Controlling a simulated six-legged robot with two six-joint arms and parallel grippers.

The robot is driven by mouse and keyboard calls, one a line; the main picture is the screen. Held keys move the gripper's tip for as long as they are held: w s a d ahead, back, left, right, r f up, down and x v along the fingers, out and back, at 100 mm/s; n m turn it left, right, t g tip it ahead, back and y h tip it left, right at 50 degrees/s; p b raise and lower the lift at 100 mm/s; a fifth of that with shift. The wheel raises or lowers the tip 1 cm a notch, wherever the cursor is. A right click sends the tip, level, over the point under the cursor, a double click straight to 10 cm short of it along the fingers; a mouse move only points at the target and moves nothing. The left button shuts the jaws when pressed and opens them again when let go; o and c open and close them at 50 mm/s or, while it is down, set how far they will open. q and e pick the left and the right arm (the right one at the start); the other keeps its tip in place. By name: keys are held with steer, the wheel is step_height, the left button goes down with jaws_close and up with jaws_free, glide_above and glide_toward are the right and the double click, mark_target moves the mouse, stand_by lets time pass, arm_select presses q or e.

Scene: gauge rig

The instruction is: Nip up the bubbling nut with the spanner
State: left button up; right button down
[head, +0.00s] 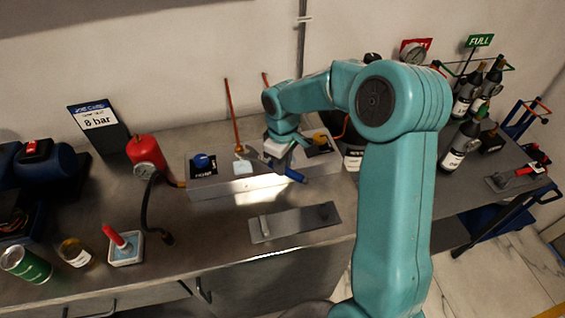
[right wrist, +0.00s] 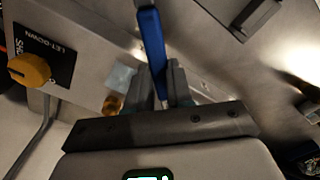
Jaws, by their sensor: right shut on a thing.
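My right gripper (head: 279,158) is at the grey gauge rig (head: 225,187), shut on the blue handle of the spanner (head: 294,175). In the right wrist view the spanner (right wrist: 152,42) runs up from between the fingers (right wrist: 165,90); its working end is hidden. A brass fitting, which may be the nut (right wrist: 113,104), shows just left of the fingers, beside a pale translucent patch (right wrist: 121,77). I cannot tell whether the spanner touches it. No bubbles can be made out. My left gripper is not in view.
A yellow knob (right wrist: 30,70) on a LET-DOWN plate and a blue knob (head: 202,161) are on the rig. An empty-looking grey holder plate (head: 295,222) lies in front. A red cylinder with gauge (head: 145,158) stands left. A pot with a red-handled brush (head: 126,248) and bottles (head: 460,143) stand on the bench.

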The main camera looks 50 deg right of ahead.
steer(key=shift+w+a+p, duration=0.25)
steer(key=shift+w+p, duration=0.05)
steer(key=shift+w, duration=0.75)
steer(key=c, duration=1.8)
jaws_free()
jaws_close()
steer(key=shift+a, duration=0.2)
steer(key=shift+s+a+m+b, duration=0.15)
steer(key=shift+a+m+b, duration=0.65)
steer(key=shift+a+m, duration=0.35)
steer(key=shift+d+n+p, duration=0.45)
steer(key=shift+d+n, duration=0.4)
steer(key=shift+d, duration=0.2)
